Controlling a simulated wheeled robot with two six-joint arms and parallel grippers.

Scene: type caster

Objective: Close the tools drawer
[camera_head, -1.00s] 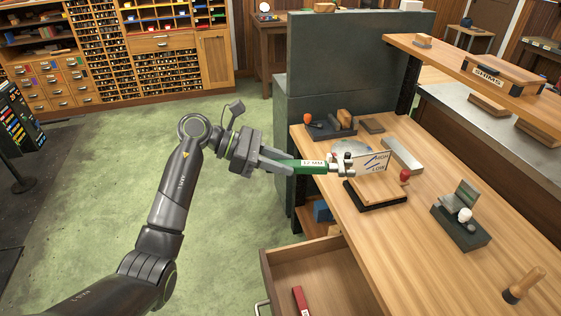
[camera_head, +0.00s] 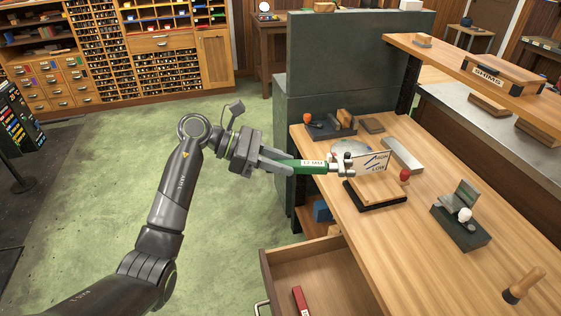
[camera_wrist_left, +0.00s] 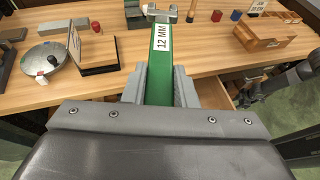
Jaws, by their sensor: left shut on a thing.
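The tools drawer (camera_head: 330,262) stands pulled open below the bench, at the bottom of the head view. A red block (camera_head: 300,300) lies inside it, and a metal handle (camera_head: 262,307) shows at its front. My left gripper (camera_head: 288,165) is shut on a green tool labelled 12 MM (camera_head: 312,167), held level above and behind the drawer near the bench edge. The green tool (camera_wrist_left: 160,65) also shows between the fingers in the left wrist view, its metal end pointing away. My right gripper is not in the head view.
The wooden bench top (camera_head: 440,245) carries a sign reading HIGH and LOW (camera_head: 375,163) on a dark-based stand, a dark block with a white knob (camera_head: 461,225) and a wood-handled tool (camera_head: 523,286). A grey cabinet (camera_head: 350,70) stands behind.

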